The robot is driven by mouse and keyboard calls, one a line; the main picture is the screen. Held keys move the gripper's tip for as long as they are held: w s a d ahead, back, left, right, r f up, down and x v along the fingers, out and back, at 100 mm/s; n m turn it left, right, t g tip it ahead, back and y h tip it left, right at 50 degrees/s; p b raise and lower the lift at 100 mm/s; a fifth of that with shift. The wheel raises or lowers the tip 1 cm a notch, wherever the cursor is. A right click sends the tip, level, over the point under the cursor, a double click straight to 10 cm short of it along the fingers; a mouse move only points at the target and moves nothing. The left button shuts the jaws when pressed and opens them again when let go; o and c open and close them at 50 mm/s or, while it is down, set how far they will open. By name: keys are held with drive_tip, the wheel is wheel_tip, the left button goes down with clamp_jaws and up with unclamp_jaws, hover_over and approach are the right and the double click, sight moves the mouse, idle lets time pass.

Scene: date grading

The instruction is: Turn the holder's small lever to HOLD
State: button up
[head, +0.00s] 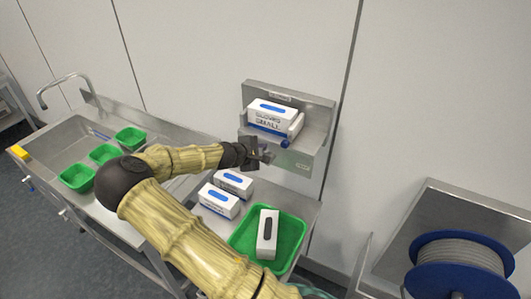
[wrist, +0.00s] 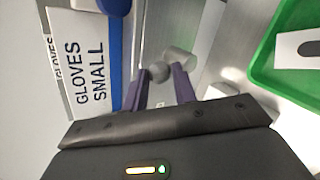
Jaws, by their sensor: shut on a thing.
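The steel holder (head: 318,135) is fixed to the wall and carries a white and blue box of small gloves (head: 272,117). My gripper (head: 266,155) is at the holder's front, low, just below the box. In the wrist view my gripper's two purple fingers (wrist: 159,88) are closed around the small lever, whose rounded grey knob (wrist: 159,72) shows between their tips. A pale cylinder (wrist: 180,60) sits right beside the knob. In the head view my fingers mostly hide the lever. No HOLD mark is readable, so I cannot tell the lever's setting.
Below the holder, two white boxes (head: 219,201) (head: 233,183) and a green tray (head: 296,248) with another box stand on the steel bench. Small green bins (head: 76,177) are at the sink, left. A blue hose reel (head: 455,284) is at the right.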

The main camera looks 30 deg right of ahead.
drive_tip(key=w+a+f+n+g+h+b, duration=0.2)
drive_tip(key=f+n+g+h+b, duration=0.3)
drive_tip(key=n, duration=0.4)
drive_tip(key=shift+w+f+n+h+b, duration=0.4)
drive_tip(key=shift+w+h+b, duration=0.25)
drive_tip(key=shift+w+h, duration=0.35)
drive_tip(key=shift+s, duration=0.15)
drive_tip(key=o, duration=1)
drive_tip(key=shift+d, duration=0.15)
drive_tip(key=shift+a, duration=0.25)
